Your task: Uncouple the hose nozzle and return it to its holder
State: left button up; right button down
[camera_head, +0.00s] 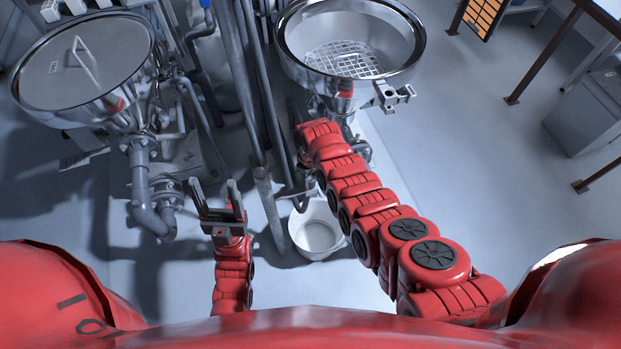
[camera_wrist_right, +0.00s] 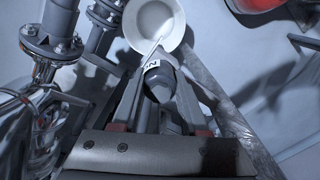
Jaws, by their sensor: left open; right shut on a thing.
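My left gripper (camera_head: 217,195) is open and empty in the head view, its fingers pointing up beside the grey pipes at the lower left. A white bucket (camera_wrist_right: 150,20) shows beyond the nozzle; in the head view the bucket (camera_head: 318,238) stands on the floor. My right arm reaches up under the right hopper and hides its own gripper and the nozzle in the head view. I cannot make out the nozzle's holder or any coupling.
An open steel hopper (camera_head: 409,50) with a grid inside stands at the top right. A lidded hopper (camera_head: 75,62) stands at the left above flanged pipework (camera_head: 140,170). Vertical pipes (camera_head: 268,90) run between them.

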aim_at(310, 178)
jog(key=shift+f, duration=0.3)
jog(key=shift+c, duration=1.8)
grip_release()
jog(key=shift+o, duration=0.2)
jog(key=o, duration=0.3)
jog(key=shift+r, duration=0.1)
jog(key=shift+r+p, duration=2.4)
jog(key=shift+r, duration=0.5)
